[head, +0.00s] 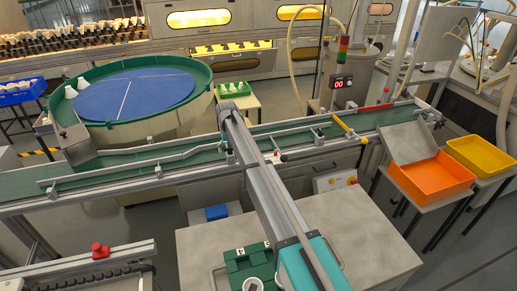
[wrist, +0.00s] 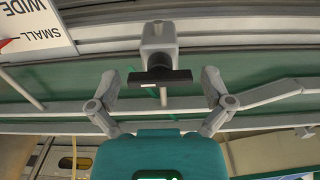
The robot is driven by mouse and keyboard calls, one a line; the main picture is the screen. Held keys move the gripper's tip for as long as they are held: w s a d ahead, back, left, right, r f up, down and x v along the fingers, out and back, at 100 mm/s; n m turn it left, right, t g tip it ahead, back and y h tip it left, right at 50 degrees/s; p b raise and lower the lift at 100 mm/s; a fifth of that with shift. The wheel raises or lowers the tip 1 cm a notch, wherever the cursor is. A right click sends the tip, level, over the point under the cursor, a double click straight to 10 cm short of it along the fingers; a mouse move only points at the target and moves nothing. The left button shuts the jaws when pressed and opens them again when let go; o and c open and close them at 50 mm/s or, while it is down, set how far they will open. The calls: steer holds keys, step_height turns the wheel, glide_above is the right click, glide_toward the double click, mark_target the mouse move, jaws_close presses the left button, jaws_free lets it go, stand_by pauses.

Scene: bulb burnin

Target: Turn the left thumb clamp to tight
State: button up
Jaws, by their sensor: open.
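In the wrist view a thumb clamp shows between my fingers: a grey block (wrist: 158,42) with a black crossbar handle (wrist: 160,77) that lies across the picture and has a small white mark. My gripper (wrist: 159,79) is open, one finger on each side of the handle, with a gap on both sides; I see no contact. In the head view my arm reaches across to the conveyor (head: 107,170), and my fingers and this clamp cannot be made out there. I cannot tell from the handle alone how tight the clamp is.
A grey guide rail (wrist: 275,90) runs over the green belt close to my fingers. A sign reading SMALL and WIDE (wrist: 35,25) is at the wrist view's upper left. In the head view are a blue turntable (head: 140,93), an orange tray (head: 432,178) and a yellow tray (head: 480,155).

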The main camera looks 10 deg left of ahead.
steer(key=shift+n, duration=0.3)
steer(key=shift+n, duration=2.1)
steer(key=n, duration=0.8)
steer(key=shift+n, duration=0.3)
steer(key=n, duration=0.4)
steer(key=shift+r+n+p, duration=0.35)
steer(key=shift+n, duration=0.05)
step_height(320, 180, up, 14)
steer(key=p, duration=1.4)
steer(key=s+d+f+m+b, duration=0.1)
steer(key=s+d+m, duration=0.2)
steer(key=d, duration=0.6)
steer(key=s+d+f+m+b, duration=0.1)
steer(key=s+d+m, duration=0.2)
steer(key=d, duration=0.7)
steer(key=s+d+m, duration=0.3)
steer(key=d+m, duration=0.2)
steer(key=d, duration=0.5)
steer(key=shift+s+d+f+b, duration=0.2)
steer(key=shift+d+f+b, duration=0.05)
steer(key=shift+f+b, duration=0.15)
